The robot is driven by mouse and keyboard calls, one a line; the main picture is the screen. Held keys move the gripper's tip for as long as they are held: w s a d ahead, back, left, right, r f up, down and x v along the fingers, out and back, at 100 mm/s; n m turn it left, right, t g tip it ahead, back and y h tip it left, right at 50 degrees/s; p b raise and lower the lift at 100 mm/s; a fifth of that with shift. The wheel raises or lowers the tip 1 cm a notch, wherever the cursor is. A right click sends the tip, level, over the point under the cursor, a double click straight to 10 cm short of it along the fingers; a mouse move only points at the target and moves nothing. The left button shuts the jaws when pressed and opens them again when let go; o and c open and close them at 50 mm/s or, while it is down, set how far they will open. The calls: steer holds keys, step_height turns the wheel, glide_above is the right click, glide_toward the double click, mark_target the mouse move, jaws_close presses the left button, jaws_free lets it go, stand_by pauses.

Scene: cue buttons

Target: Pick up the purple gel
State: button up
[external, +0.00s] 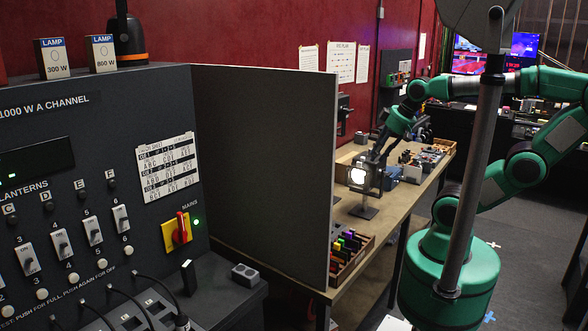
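A wooden tray (362,247) holds several small coloured pieces at the near end of the workbench, beside the grey partition. A small purple piece (350,234), which looks like the purple gel, stands among them at the tray's back. It is too small to make out its shape. My green arm reaches over the bench from the right. My gripper (376,158) points down beside a lit lantern on a stand (358,177), farther along the bench than the tray. Its fingers are dark and small, so I cannot tell whether they are open or hold anything.
The grey partition (265,150) stands tall along the near left side of the bench (400,200). A control panel (95,190) with switches fills the left. More boxes and parts (425,160) crowd the bench's far end.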

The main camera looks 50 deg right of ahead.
steer(key=w+a+f+g+p, duration=0.35)
steer(key=a+f, duration=0.25)
steer(key=f, duration=0.2)
steer(key=g+p, duration=0.2)
steer(key=p, duration=0.1)
glide_above(350, 232)
step_height(350, 232, down, 11)
steer(key=shift+w, duration=0.1)
steer(key=shift+f+b, duration=0.4)
steer(key=shift+f, duration=3.65)
steer(key=shift+f+b, duration=0.4)
steer(key=shift+f, duration=2.4)
